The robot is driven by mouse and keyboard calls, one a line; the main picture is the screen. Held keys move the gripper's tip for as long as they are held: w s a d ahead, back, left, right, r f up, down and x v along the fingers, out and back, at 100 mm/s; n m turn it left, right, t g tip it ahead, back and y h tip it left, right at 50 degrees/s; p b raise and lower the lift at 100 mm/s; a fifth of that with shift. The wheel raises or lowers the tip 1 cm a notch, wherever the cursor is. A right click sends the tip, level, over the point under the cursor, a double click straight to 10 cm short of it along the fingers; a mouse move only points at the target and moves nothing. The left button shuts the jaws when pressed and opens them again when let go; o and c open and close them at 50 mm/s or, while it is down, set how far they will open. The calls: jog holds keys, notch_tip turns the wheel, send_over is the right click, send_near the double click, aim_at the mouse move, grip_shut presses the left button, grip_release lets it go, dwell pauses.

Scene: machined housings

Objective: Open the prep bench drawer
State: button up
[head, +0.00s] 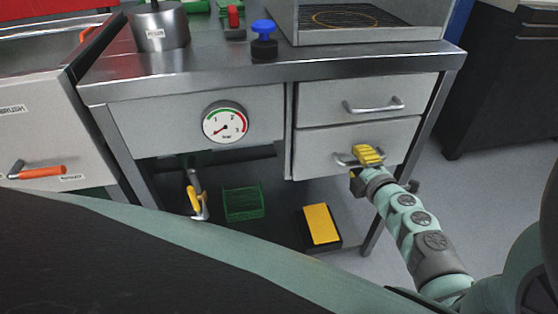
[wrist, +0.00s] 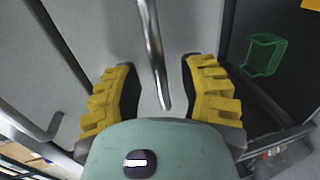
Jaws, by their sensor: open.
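The prep bench (head: 270,71) has two grey drawers at its right. The upper drawer (head: 325,97) and the lower drawer (head: 318,148) both look shut, each with a metal bar handle. My gripper (head: 367,154), with yellow fingers, is at the lower drawer's handle (head: 343,159) and hides part of it. In the wrist view, my gripper is open and that handle (wrist: 153,50) runs between the two fingers, with a gap on both sides. The upper drawer's handle (wrist: 35,130) shows at the left of the wrist view.
A pressure gauge (head: 226,122) is on the bench front, left of the drawers. Below are a yellow-handled valve (head: 196,199), a green basket (head: 243,203) and a yellow-topped block (head: 321,224). A bench leg (head: 407,165) stands right of the drawers. Open floor lies to the right.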

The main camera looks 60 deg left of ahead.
jog(key=shift+a+f, duration=0.1)
jog(key=shift+a, duration=0.2)
jog(key=shift+o, duration=0.2)
grip_shut()
jog(key=shift+d, duration=0.1)
